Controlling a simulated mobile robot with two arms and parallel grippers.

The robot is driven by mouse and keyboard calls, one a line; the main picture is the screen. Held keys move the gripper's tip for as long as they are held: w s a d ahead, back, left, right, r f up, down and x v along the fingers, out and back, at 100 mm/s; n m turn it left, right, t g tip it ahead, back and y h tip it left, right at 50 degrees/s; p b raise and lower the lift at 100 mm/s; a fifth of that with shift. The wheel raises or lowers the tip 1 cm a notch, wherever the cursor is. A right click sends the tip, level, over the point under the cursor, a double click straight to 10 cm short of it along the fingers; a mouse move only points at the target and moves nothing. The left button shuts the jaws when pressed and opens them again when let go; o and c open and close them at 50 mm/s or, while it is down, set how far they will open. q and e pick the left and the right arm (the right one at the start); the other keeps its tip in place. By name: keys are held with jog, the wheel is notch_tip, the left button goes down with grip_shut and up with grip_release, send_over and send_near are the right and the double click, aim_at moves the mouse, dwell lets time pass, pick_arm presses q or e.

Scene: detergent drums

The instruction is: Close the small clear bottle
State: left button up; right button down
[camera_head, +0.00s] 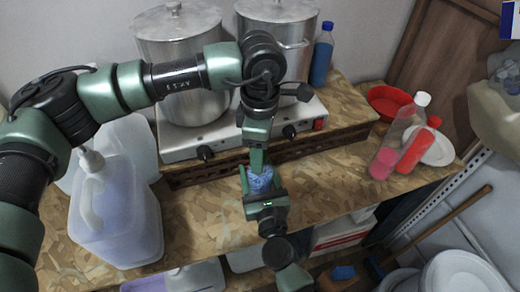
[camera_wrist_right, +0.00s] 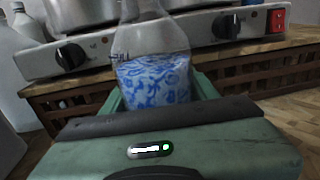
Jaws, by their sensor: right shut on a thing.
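The small clear bottle (camera_head: 260,181) with a blue-and-white pattern on its lower part stands upright near the front of the wooden counter. In the right wrist view, the bottle (camera_wrist_right: 155,75) sits between the jaws of my right gripper (camera_wrist_right: 158,95), which is shut on it. My right gripper (camera_head: 261,190) reaches it from the front in the head view. My left gripper (camera_head: 257,160) points down from above, right over the bottle's top. It hides the bottle's neck, so I cannot see a cap or whether the left fingers hold one.
A two-burner stove (camera_head: 228,132) with two metal pots (camera_head: 185,75) stands just behind on a raised wooden shelf. A large jug (camera_head: 118,215) stands left. A blue bottle (camera_head: 321,58), a red bowl (camera_head: 385,98) and a tilted clear-red bottle (camera_head: 395,145) are right.

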aim_at(260, 183)
jog(key=shift+f, duration=0.15)
pick_arm(q)
notch_tip(260, 183, up, 12)
dwell(0.5)
pick_arm(e)
jog(key=shift+c, duration=2.1)
grip_release()
jog(key=shift+o, duration=0.3)
pick_arm(q)
jog(key=shift+f, duration=0.1)
notch_tip(260, 183, down, 3)
jog(key=b, duration=0.2)
jog(key=shift+b, duration=0.4)
pick_arm(e)
jog(key=v, duration=0.7)
jog(key=shift+s, duration=0.4)
